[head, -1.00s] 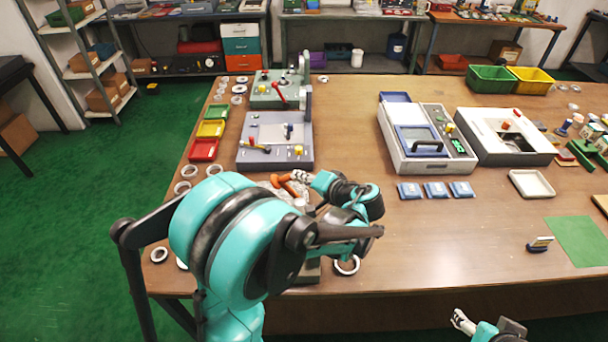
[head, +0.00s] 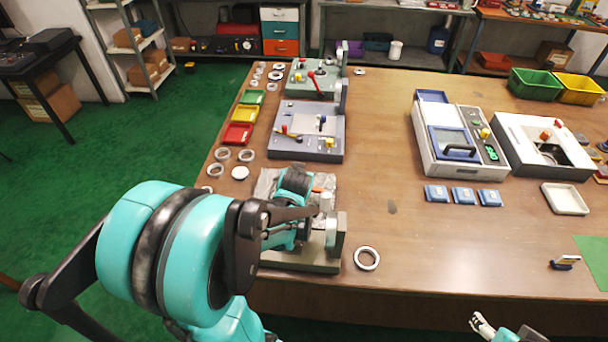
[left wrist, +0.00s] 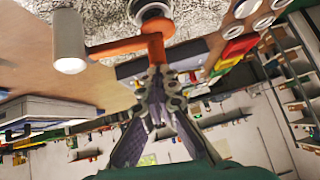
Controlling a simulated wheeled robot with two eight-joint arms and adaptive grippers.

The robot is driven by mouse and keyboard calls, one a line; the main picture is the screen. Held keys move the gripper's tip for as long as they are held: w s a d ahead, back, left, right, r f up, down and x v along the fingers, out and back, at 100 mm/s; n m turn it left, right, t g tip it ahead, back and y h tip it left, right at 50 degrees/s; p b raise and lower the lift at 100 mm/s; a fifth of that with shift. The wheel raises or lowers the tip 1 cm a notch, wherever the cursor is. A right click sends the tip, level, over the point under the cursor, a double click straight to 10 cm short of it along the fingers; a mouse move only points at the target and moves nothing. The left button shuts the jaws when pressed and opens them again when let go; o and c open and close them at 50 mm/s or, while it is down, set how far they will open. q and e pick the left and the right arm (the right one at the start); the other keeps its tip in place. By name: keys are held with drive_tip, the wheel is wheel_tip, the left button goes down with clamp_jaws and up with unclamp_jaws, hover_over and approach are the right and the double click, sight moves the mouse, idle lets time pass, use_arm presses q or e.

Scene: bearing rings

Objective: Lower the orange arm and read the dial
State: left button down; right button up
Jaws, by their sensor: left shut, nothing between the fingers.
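The orange arm (left wrist: 128,46) crosses the top of the left wrist view, with a pale cylinder (left wrist: 68,42) at its left end and a dark round part (left wrist: 152,12) above it. In the head view only a small orange piece (head: 318,189) shows behind my left arm. It belongs to the grey station (head: 336,242) at the table's near left. My left gripper (left wrist: 158,82) is shut and empty, its fingertips at the orange arm's right end; contact is unclear. My arm hides it in the head view. No dial face is readable. My right gripper (head: 480,324) is at the bottom edge, too small to judge.
A metal ring (head: 367,258) lies right of the station. More rings (head: 222,154) and red, yellow and green trays (head: 238,133) are to the left. A grey-purple fixture (head: 275,147) stands behind. The table's middle is clear.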

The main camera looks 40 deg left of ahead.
use_arm(q)
drive_tip(key=shift+s+a+f+b, duration=0.25)
drive_tip(key=shift+a+f+b, duration=0.15)
drive_tip(key=shift+f, duration=0.35)
drive_tip(key=shift+a, duration=0.1)
drive_tip(key=shift+s+f, duration=0.1)
drive_tip(key=shift+s, duration=0.05)
drive_tip(key=shift+r+p, duration=0.35)
drive_tip(key=w+a+r+p+v, duration=0.1)
drive_tip(key=p+v, duration=0.6)
drive_tip(key=v, duration=0.5)
drive_tip(key=shift+a+r, duration=0.3)
drive_tip(key=shift+r, duration=0.25)
